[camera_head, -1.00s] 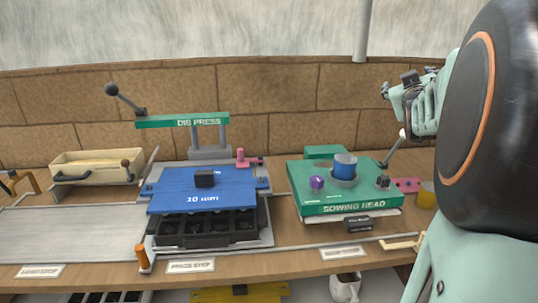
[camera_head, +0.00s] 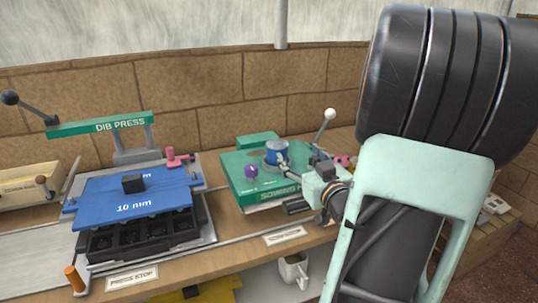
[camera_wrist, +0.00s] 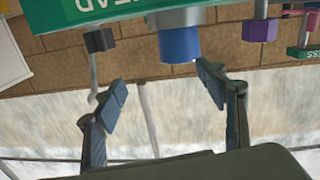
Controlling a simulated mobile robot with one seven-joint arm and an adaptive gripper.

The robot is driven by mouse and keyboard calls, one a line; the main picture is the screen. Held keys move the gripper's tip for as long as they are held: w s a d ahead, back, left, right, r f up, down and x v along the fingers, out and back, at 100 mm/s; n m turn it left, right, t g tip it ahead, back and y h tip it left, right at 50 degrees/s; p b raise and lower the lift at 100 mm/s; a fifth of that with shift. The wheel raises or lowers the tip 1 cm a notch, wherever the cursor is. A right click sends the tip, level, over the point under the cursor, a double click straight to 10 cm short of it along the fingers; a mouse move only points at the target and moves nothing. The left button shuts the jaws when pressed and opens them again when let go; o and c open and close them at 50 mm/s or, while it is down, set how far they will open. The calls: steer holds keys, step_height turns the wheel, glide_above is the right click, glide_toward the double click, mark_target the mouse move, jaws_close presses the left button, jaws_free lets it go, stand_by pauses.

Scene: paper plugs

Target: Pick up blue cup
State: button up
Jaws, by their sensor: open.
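The blue cup (camera_head: 277,151) sits on top of the green sowing head (camera_head: 240,188), toward its right side. In the wrist view, which is upside down, the cup (camera_wrist: 179,45) hangs just beyond my fingertips, between their lines. My gripper (camera_wrist: 161,88) is open and empty, with one dark finger on each side. In the head view my gripper (camera_head: 305,163) is close to the right of the cup, partly hidden by my wrist. I cannot tell there whether a finger touches the cup.
A purple knob (camera_head: 251,173) stands on the sowing head left of the cup. A white-knobbed lever (camera_head: 329,114) rises behind. The dib press (camera_head: 105,125) with its blue plate (camera_head: 135,190) is at the left. A white mug (camera_head: 293,270) sits below the bench edge.

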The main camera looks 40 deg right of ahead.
mark_target(273, 140)
steer(key=a, duration=0.1)
steer(key=a+f+y, duration=0.1)
steer(key=a, duration=0.1)
steer(key=shift+s+m+t, duration=0.15)
steer(key=shift+m+t, duration=0.15)
steer(key=x, duration=0.4)
steer(key=shift+b, duration=0.4)
steer(key=shift+r+b+x, duration=0.2)
steer(key=shift+b+x, duration=0.3)
steer(key=shift+x, duration=2.55)
steer(key=shift+c, duration=0.4)
steer(key=c, duration=1.2)
steer(key=shift+o, duration=0.2)
